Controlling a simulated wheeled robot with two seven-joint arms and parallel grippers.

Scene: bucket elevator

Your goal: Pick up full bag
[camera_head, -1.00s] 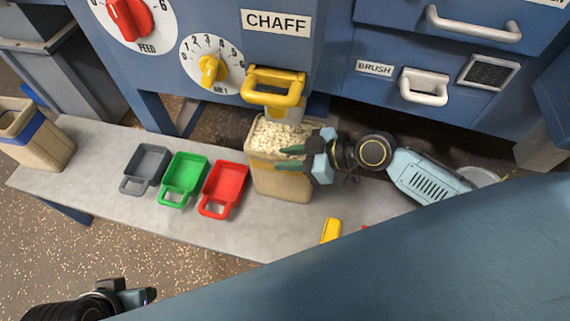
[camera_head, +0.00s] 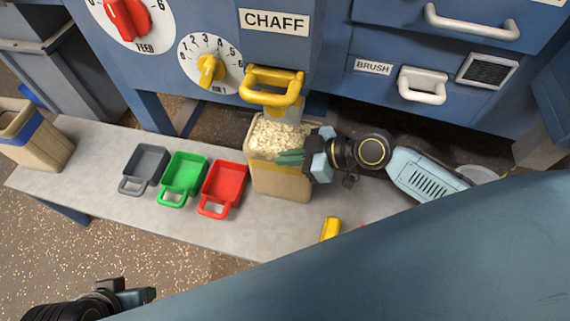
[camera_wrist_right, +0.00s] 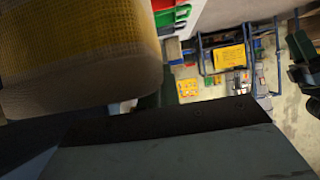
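The full bag (camera_head: 282,184), a tan bag heaped with pale flakes, stands upright on the grey bench under the yellow-handled CHAFF spout (camera_head: 272,87). My right gripper (camera_head: 284,157) comes in from the right at the bag's upper front edge. Its greenish fingers are close together and look shut on the bag's upper wall; the exact contact is partly hidden. In the right wrist view the bag (camera_wrist_right: 75,50) fills the upper left, close to the gripper. My left gripper (camera_head: 140,296) is at the lower left, away from the bag; its opening does not show clearly.
Grey (camera_head: 145,165), green (camera_head: 182,175) and red (camera_head: 223,184) trays lie left of the bag on the bench (camera_head: 110,205). Another bag (camera_head: 40,140) with a blue band stands at the far left. A yellow item (camera_head: 330,228) lies at the front. The blue machine (camera_head: 335,60) rises behind.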

